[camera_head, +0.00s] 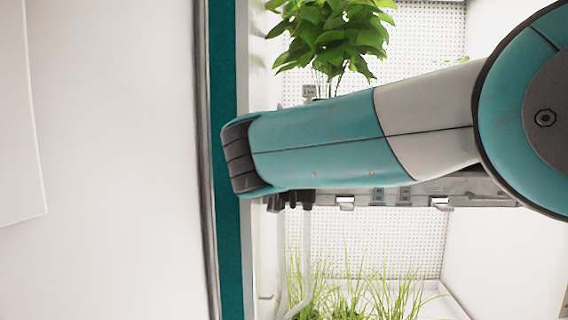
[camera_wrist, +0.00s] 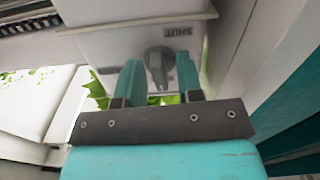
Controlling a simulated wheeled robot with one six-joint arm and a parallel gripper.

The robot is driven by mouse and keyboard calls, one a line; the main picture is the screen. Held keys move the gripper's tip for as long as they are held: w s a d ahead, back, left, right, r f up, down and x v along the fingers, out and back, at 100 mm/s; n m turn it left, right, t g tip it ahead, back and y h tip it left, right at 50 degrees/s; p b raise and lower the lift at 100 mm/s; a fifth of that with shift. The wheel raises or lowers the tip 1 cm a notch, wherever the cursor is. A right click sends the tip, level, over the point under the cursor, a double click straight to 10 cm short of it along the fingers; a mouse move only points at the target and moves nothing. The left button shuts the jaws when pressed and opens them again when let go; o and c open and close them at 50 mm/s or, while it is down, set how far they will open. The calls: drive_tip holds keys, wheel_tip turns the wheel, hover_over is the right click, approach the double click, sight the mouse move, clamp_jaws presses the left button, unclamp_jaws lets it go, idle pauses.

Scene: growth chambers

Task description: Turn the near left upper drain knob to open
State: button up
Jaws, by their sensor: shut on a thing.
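The drain knob (camera_wrist: 160,63) is grey, with a round hub and a narrow handle pointing down in the wrist view. It sits on a white panel, and a label reading SHUT (camera_wrist: 178,31), upside down in the picture, is just above and right of it. My gripper (camera_wrist: 159,72) has its two teal fingers on either side of the knob and is shut on it. Their exact contact is hard to see. In the head view my arm hides the knob and the gripper.
A leafy plant (camera_head: 330,38) stands above my arm in the head view, and grassy plants (camera_head: 350,298) stand below a grey shelf edge (camera_head: 408,196). A teal and white chamber frame (camera_head: 226,255) runs upright at left. A teal post (camera_wrist: 288,130) is close at right in the wrist view.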

drive_tip(key=shift+m+b, duration=0.55)
drive_tip(key=shift+m, duration=0.05)
drive_tip(key=o, duration=0.6)
drive_tip(key=shift+c, duration=0.2)
drive_tip(key=s+b, duration=0.2)
drive_tip(key=s, duration=1.5)
drive_tip(key=shift+s+a, duration=0.2)
drive_tip(key=shift+a, duration=0.1)
